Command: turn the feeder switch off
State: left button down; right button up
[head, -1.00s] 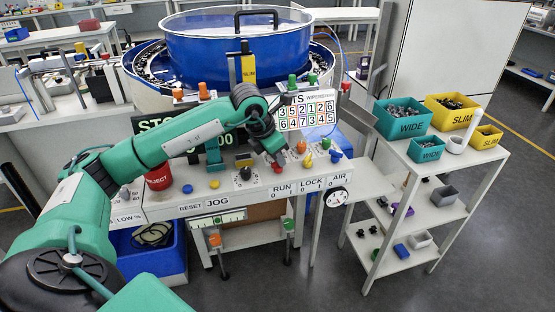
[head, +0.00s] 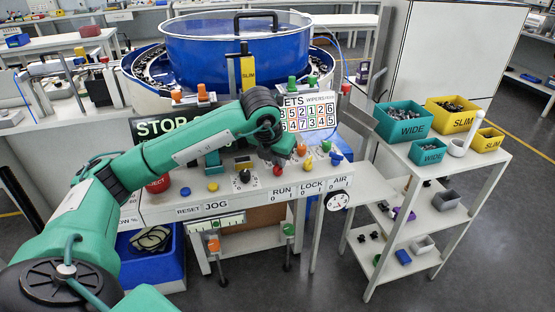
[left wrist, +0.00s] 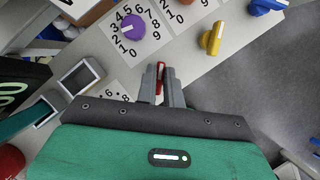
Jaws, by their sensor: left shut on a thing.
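The red switch (head: 277,170) stands on the front of the feeder's control panel, above the RUN label (head: 281,192) with its 0 and 1 marks. In the left wrist view the red switch (left wrist: 160,78) is between the two grey fingers of my left gripper (left wrist: 161,82), which is shut on it. In the head view my left gripper (head: 280,160) is over the switch and its fingertips are mostly hidden by the wrist. I cannot tell at which mark the switch stands. The display (head: 160,127) reads STOP. My right gripper is not in view.
Right of the red switch are a yellow switch (left wrist: 213,38) at LOCK and a blue one (head: 336,158) at AIR. A purple dial (left wrist: 133,28) is close beyond my fingers. A black knob (head: 244,175) is to the left. A shelf with bins (head: 405,119) stands at right.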

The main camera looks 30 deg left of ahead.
pick_arm(q)
jog(key=shift+r, duration=0.1)
jog(key=c, duration=1.5)
grip_release()
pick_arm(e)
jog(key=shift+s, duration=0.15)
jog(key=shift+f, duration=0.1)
pick_arm(q)
jog(key=v, duration=1.3)
jog(key=shift+s+r, duration=0.15)
jog(key=shift+r, duration=0.2)
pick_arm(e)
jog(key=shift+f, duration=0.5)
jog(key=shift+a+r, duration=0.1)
pick_arm(q)
jog(key=shift+f, duration=0.1)
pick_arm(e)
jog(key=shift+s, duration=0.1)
